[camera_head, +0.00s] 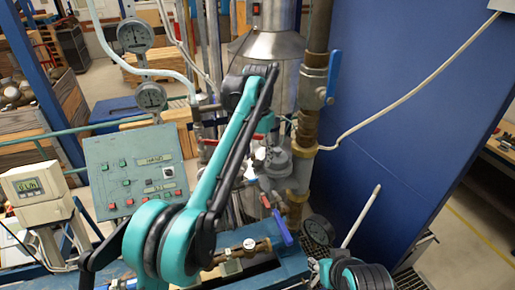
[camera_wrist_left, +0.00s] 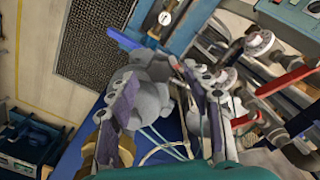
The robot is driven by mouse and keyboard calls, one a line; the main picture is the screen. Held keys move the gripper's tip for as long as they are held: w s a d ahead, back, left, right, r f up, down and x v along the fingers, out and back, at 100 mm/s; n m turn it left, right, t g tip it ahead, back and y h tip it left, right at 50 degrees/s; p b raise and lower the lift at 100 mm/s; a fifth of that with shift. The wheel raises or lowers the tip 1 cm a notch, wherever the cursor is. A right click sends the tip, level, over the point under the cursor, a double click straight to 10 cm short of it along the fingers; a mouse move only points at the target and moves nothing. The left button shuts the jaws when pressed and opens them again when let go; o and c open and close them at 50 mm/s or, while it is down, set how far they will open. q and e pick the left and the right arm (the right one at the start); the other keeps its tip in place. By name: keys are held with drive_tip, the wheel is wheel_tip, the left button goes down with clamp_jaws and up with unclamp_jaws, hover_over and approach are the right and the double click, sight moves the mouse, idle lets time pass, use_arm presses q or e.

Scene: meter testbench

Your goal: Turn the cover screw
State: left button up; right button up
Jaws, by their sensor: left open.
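My left arm rises from the lower left in the head view and bends down at its top. My left gripper (camera_head: 268,156) is among the pipes there, small and hard to make out against grey fittings. In the left wrist view my left gripper (camera_wrist_left: 166,82) is open, with its two fingers spread. A rounded grey housing (camera_wrist_left: 152,98) shows between and beyond the fingers; I cannot tell whether they touch it. I cannot pick out the cover screw in either view.
A green control panel (camera_head: 135,172) and a white meter with a display (camera_head: 36,190) stand at the left. A vertical pipe with a blue-handled valve (camera_head: 333,75) and a blue wall (camera_head: 410,110) are close on the right. Red-handled valves (camera_wrist_left: 285,82) crowd the wrist view's right side.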

sight(258, 162)
use_arm(q)
drive_tip(key=shift+r, duration=3.1)
